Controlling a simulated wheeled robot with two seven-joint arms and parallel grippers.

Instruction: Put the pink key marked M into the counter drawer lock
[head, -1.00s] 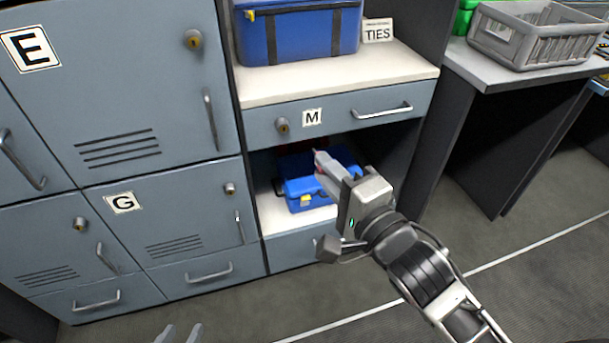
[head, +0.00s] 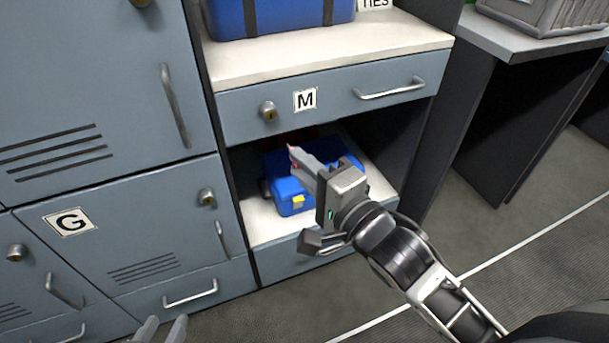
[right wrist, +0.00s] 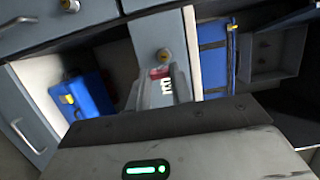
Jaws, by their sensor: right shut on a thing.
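The counter drawer (head: 340,105) is shut, with an M label (head: 305,99) and a brass lock (head: 268,112) on its front. The lock also shows in the right wrist view (right wrist: 163,55). My right gripper (head: 302,160) is shut on the pink key (head: 291,150). Only a little of the key shows at the fingertips, and its marking cannot be read. In the head view the key appears below and right of the lock, apart from it. In the right wrist view the key (right wrist: 160,72) appears close to the lock. My left gripper (head: 163,330) is open and empty at the bottom edge.
A blue toolbox (head: 290,195) sits in the open shelf below the drawer, behind my right gripper. A grey table (head: 530,40) stands at the right.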

